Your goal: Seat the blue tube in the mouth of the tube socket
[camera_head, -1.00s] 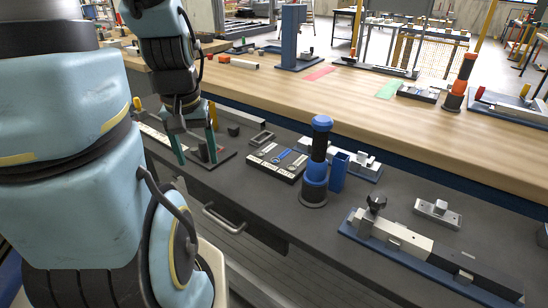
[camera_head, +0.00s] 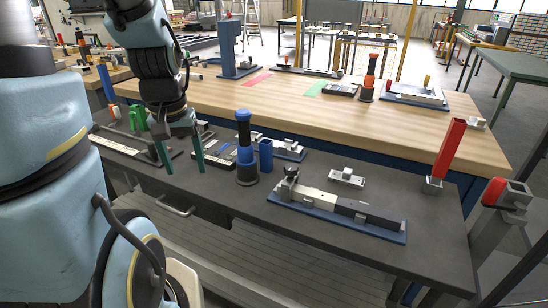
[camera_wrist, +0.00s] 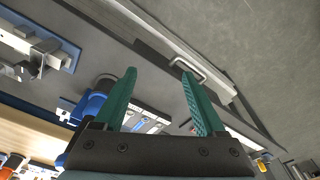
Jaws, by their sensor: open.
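A blue square tube (camera_head: 266,157) stands upright on the dark bench, just right of a black-and-blue round post (camera_head: 245,150). A second blue upright piece (camera_head: 106,82) shows at the far left. My gripper (camera_head: 182,168) is open and empty, fingers pointing down, left of the post and apart from the blue tube. In the wrist view its two green fingers (camera_wrist: 159,76) are spread with nothing between them. I cannot tell for sure which part is the tube socket; a small grey metal holder (camera_head: 433,186) at the bench's right end carries a red tube (camera_head: 450,148).
A blue-based rail fixture (camera_head: 335,212) lies front right, with a small metal block (camera_head: 347,177) behind it. A red-ended metal part (camera_head: 507,192) stands off the bench's right end.

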